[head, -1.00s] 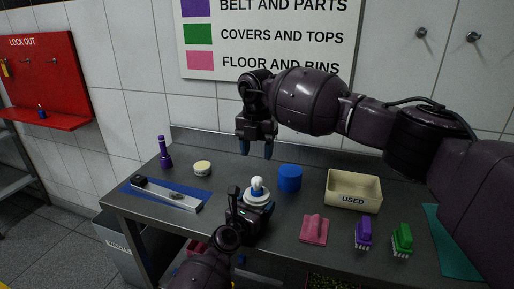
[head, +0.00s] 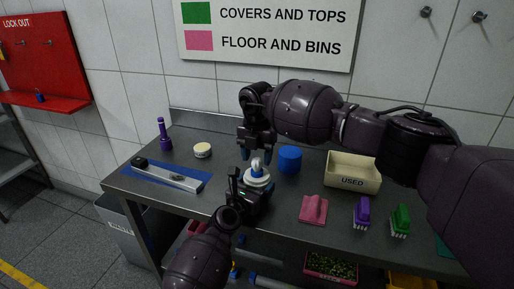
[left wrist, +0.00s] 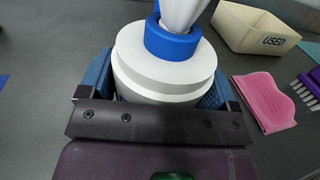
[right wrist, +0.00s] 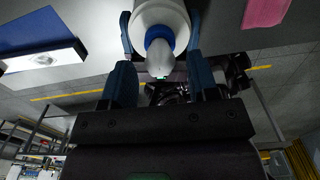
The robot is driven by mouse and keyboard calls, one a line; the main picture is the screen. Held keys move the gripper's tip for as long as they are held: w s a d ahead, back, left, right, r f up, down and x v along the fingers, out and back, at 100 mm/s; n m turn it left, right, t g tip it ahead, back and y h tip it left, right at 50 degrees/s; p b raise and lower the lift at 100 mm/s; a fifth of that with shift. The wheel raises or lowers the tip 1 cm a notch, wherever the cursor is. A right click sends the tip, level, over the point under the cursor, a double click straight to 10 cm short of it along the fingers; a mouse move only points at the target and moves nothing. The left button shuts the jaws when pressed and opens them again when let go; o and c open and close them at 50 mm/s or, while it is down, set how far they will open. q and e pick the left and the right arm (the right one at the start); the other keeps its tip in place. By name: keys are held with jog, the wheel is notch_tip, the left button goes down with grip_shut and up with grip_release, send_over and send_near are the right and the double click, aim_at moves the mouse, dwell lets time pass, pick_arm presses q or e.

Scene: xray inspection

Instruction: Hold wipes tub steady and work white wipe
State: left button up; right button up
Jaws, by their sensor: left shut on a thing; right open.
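The white wipes tub (head: 262,181) stands upright on the steel table; it also shows in the left wrist view (left wrist: 150,68). A blue ring (left wrist: 172,42) sits on its top, and a white wipe (left wrist: 184,12) sticks up out of the ring. My left gripper (left wrist: 155,88) is shut on the tub, with a blue finger on each side. My right gripper (head: 256,154) is open and points down over the tub. In the right wrist view the wipe tip (right wrist: 160,62) lies between its two blue fingers, apart from both.
A blue cylinder (head: 290,160) stands right behind the tub. A cream bin marked USED (head: 352,169), a pink cloth-like pad (head: 313,209), a purple brush (head: 362,213) and a green brush (head: 400,221) lie to the right. A tray on a blue mat (head: 205,185) lies left.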

jog(key=shift+f, duration=0.9)
grip_shut()
jog(key=shift+r, duration=0.3)
dwell(1.1)
